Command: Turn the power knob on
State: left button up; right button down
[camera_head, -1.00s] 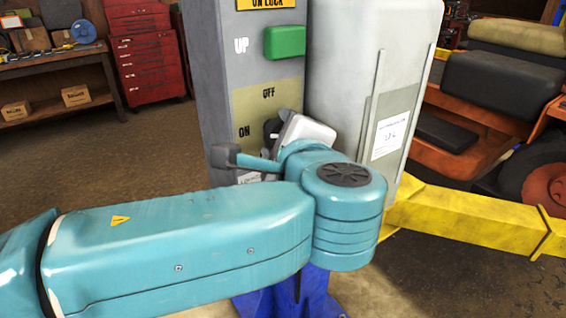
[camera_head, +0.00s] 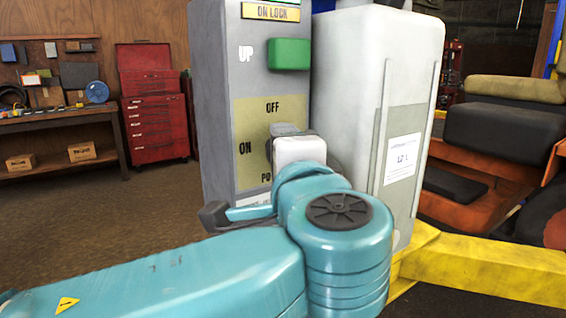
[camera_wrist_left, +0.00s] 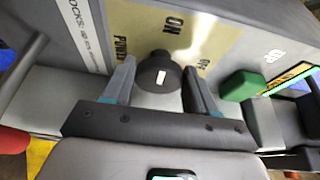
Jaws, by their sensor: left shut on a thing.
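The dark round power knob (camera_wrist_left: 160,72) with a white mark sits on the beige label panel (camera_head: 251,112) of a grey control box. ON, OFF and POWER are printed around it. In the wrist view my left gripper (camera_wrist_left: 159,68) has one finger on each side of the knob and is shut on it. In the head view my left gripper (camera_head: 274,146) is at the panel beside the ON and OFF words, and its white wrist housing and the teal arm hide most of the knob. My right gripper is in neither view.
A green button (camera_head: 289,54) sits above the panel beside the word UP. A light grey cabinet (camera_head: 345,110) stands right of it, with a yellow beam (camera_head: 480,268) low at the right. A red tool chest (camera_head: 153,125) and a workbench (camera_head: 60,122) are at the back left.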

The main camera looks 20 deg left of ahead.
pick_arm(q)
jog(key=shift+r, duration=0.1)
jog(key=o, duration=1)
jog(key=shift+d, duration=0.1)
